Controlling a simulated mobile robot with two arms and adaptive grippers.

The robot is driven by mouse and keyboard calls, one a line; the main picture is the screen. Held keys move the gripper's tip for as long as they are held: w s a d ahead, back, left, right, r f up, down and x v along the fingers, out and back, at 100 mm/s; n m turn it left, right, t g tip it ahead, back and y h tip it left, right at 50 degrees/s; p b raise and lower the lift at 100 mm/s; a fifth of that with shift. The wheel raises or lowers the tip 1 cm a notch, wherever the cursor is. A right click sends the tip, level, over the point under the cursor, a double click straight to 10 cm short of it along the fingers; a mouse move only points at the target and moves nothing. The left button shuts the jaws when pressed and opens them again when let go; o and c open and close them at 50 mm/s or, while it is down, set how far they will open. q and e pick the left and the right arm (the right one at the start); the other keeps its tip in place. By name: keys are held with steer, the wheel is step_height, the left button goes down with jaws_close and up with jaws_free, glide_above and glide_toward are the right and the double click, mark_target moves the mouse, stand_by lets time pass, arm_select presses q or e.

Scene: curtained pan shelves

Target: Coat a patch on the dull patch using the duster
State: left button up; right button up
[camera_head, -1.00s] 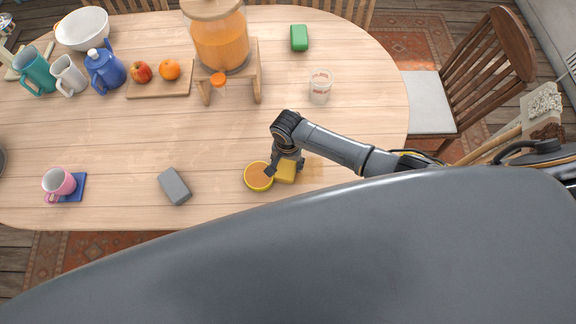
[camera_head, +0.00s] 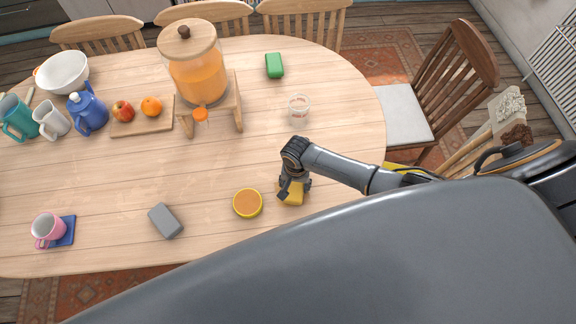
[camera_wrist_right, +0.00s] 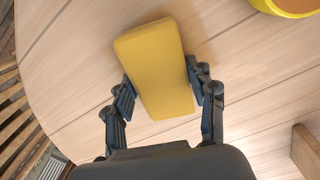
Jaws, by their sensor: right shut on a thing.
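My right gripper (camera_head: 291,190) is shut on a yellow block, the duster (camera_head: 293,198). In the right wrist view the block (camera_wrist_right: 158,68) sits between the two fingers (camera_wrist_right: 163,95), its broad flat face towards the camera. It is over the table near the front edge; whether it touches the wood I cannot tell. A round yellow tin (camera_head: 248,203) with an orange-brown top stands just left of the duster, apart from it. The tin also shows at the top right of the wrist view (camera_wrist_right: 292,5). I cannot make out a dull patch clearly. My left gripper is not in view.
A grey block (camera_head: 165,220) and a pink mug (camera_head: 47,228) on a blue coaster stand to the left. A juice dispenser (camera_head: 195,70), a glass (camera_head: 299,108) and a green block (camera_head: 274,66) are further back. The middle of the table is clear.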

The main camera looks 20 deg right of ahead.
mark_target(275, 192)
steer(key=shift+s+d, duration=0.3)
steer(key=shift+d, duration=0.5)
steer(key=shift+s+d, duration=0.25)
steer(key=shift+d, duration=0.6)
steer(key=shift+s+d, duration=0.3)
steer(key=shift+d, duration=0.5)
steer(key=shift+w+a, duration=0.1)
steer(key=shift+w, duration=0.05)
steer(key=shift+w+a+r, duration=0.1)
steer(key=shift+w+a, duration=0.2)
steer(key=shift+a, duration=0.65)
steer(key=shift+w+a, duration=0.25)
steer(key=shift+a, duration=0.65)
steer(key=shift+w+a, duration=0.35)
steer(key=shift+a, duration=0.9)
steer(key=shift+w+a, duration=0.35)
steer(key=shift+a, duration=0.85)
steer(key=shift+w+a, duration=0.35)
steer(key=shift+a, duration=0.9)
steer(key=shift+d+r, duration=0.1)
steer(key=shift+r, duration=2.75)
steer(key=shift+r, duration=1.5)
